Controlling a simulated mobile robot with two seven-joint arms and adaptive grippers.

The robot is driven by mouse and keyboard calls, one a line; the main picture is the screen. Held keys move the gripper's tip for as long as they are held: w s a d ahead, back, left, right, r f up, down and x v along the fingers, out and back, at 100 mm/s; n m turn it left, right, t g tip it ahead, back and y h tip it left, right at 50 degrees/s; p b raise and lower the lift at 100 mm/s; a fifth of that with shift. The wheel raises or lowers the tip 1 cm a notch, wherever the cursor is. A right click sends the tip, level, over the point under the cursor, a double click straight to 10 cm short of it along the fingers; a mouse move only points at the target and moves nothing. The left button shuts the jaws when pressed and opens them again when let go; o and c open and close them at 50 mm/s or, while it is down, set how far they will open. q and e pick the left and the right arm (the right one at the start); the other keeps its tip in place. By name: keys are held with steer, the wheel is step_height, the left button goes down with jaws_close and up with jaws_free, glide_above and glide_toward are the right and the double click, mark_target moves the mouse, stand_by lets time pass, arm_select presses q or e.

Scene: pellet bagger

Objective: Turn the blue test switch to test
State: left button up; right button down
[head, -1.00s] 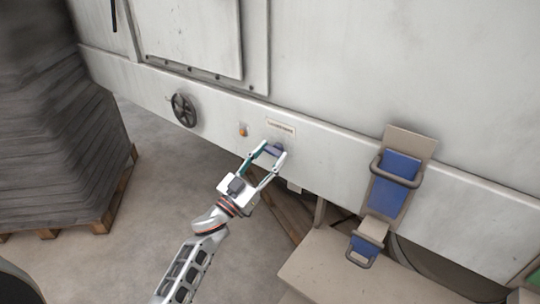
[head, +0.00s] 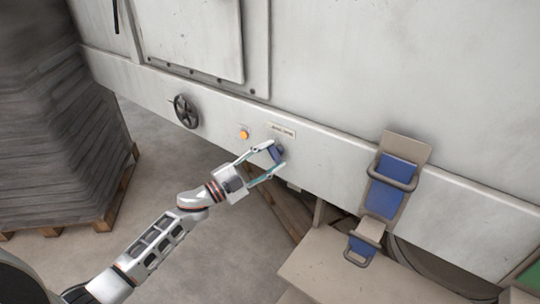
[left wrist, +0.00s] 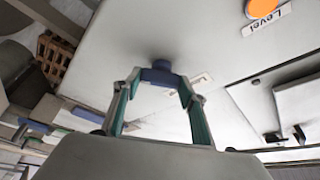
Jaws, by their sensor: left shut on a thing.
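The blue test switch (head: 278,151) is a small blue knob on the pale lower rail of the machine, just below a small label plate (head: 282,131). My left gripper (head: 272,155) reaches it from the lower left, with its fingertips on either side of the knob, shut on it. In the left wrist view the blue knob (left wrist: 162,75) sits between the two green-padded fingers. The label's text is too small to read, so I cannot tell the switch's marked position. My right gripper is not in view.
An orange lamp (head: 244,135) is left of the switch and looks lit. A black handwheel (head: 186,111) is farther left. A blue-and-tan bracket with handles (head: 394,182) stands to the right. A pallet stack (head: 60,130) is at far left, with open floor between.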

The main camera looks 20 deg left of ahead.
arm_select(q)
steer(key=shift+m+g, duration=0.3)
steer(key=shift+m, duration=0.4)
steer(key=o, duration=1.1)
steer(key=v, duration=1.2)
steer(key=s+d+f+n+g+y, duration=0.1)
steer(key=s+d+f+n+y, duration=0.1)
steer(key=s+f+n, duration=0.3)
steer(key=s+d+f+n+g+y, duration=0.2)
steer(key=s+d+f+n+y, duration=0.1)
steer(key=s+f, duration=0.7)
steer(key=s+d+f+n+g+y, duration=0.1)
steer(key=s+d+f+n+y, duration=0.1)
steer(key=s+f+n+y, duration=0.3)
steer(key=s+f+n, duration=0.3)
steer(key=f, duration=0.3)
steer(key=shift+d+g, duration=0.25)
steer(key=shift+g, duration=0.05)
